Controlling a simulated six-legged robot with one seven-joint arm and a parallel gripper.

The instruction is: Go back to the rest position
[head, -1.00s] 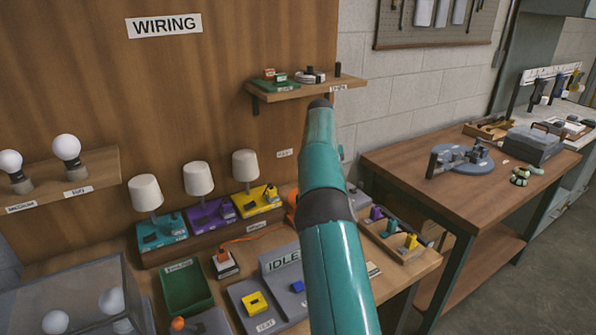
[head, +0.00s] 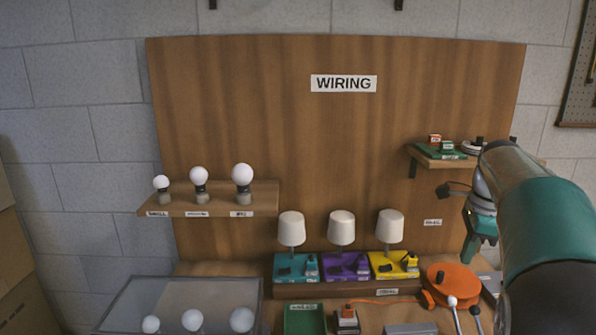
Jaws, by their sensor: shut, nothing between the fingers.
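My gripper (head: 470,256) shows at the right, in front of the wiring board, pointing down with its teal jaws shut and empty. It hangs above the orange reel (head: 452,284) at the right of the bench, apart from it. My teal arm fills the right edge and hides part of the bench and shelf there.
Three lamps stand on teal (head: 296,268), purple (head: 346,267) and yellow (head: 394,265) bases. Bulbs stand on the left shelf (head: 222,205). A clear case (head: 180,292) with bulbs and a green tray (head: 304,319) are in front. The right shelf (head: 432,160) holds small parts.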

